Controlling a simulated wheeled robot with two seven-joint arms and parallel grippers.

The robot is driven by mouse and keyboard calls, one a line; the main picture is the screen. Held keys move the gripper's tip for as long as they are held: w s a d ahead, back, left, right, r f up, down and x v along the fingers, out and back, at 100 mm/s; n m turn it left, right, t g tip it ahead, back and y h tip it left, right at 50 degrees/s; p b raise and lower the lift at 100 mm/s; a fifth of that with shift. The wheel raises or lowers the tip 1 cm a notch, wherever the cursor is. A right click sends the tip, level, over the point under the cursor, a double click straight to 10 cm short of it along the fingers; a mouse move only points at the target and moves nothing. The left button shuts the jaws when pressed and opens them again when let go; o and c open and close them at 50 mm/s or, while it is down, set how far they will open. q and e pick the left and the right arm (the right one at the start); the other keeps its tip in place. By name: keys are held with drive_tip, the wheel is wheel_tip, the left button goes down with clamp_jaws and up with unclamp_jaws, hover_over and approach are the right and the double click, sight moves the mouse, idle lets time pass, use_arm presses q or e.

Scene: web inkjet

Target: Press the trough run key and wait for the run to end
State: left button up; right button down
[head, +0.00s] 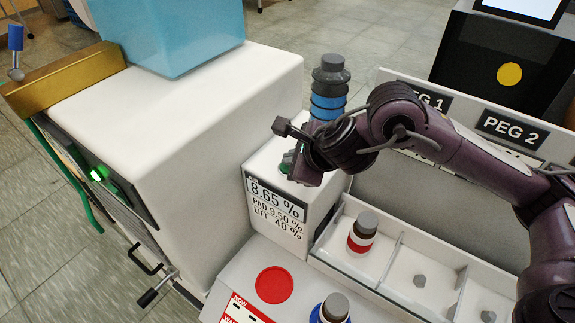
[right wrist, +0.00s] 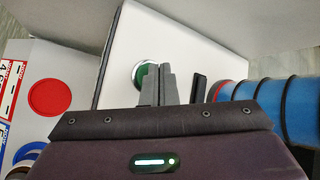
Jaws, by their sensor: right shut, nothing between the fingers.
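The white box (head: 262,165) has a display (head: 277,200) on its front reading 8.65 %, with PAD 9.50 % and another 40 % line below. A green round key (head: 287,161) sits on the box's top, partly hidden by my right gripper (head: 296,170). In the right wrist view the green key (right wrist: 144,74) has a pale metal ring, and the shut, empty fingertips (right wrist: 160,70) overlap its right edge. I cannot tell whether they touch it. A black bar (right wrist: 198,88) lies beside the fingers. My left gripper is not in view.
A blue-banded bottle (head: 329,88) stands just behind my gripper. A tray (head: 395,262) holds a red-banded bottle (head: 362,231). A large white cabinet (head: 215,140) with a lit green lamp (head: 99,174) stands left. A red disc (head: 274,284) lies in front.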

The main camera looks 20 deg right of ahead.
drive_tip(key=shift+f+b, duration=0.4)
idle(0.6)
drive_tip(key=shift+r+p, duration=0.65)
drive_tip(key=shift+r, duration=0.25)
drive_tip(key=shift+r, duration=0.1)
wheel_tip(320, 180, up, 5)
drive_tip(key=p, duration=0.4)
idle(0.4)
